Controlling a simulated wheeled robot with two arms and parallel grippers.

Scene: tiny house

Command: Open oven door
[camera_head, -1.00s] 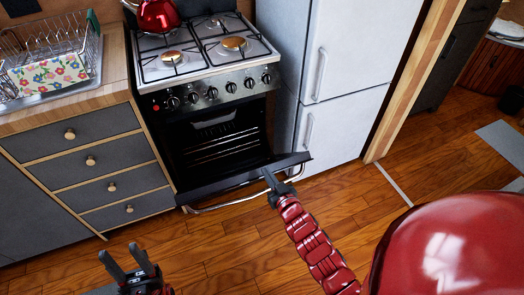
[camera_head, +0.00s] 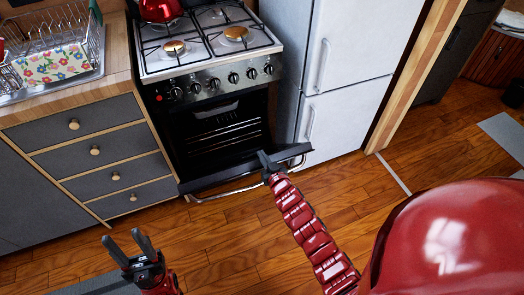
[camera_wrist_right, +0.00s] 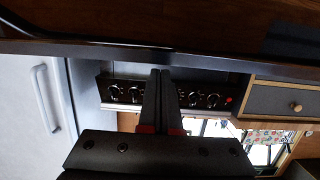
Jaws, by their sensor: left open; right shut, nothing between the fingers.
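The oven (camera_head: 215,120) stands below the gas hob, and its dark inside and rack show. Its oven door (camera_head: 222,170) is swung down most of the way and slopes outward, with a curved metal handle (camera_head: 230,191) on its outer side. My right gripper (camera_head: 263,155) is shut and empty at the door's upper edge, near its right end; I cannot tell if it touches. In the right wrist view its closed fingers (camera_wrist_right: 160,75) point at the dark door edge (camera_wrist_right: 90,48). My left gripper (camera_head: 126,240) is open and empty above the floor, left of the door.
A white fridge (camera_head: 330,70) stands right of the oven, and grey drawers (camera_head: 95,150) stand left. A red kettle (camera_head: 160,8) is on the hob. The wooden floor (camera_head: 220,235) before the oven is clear.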

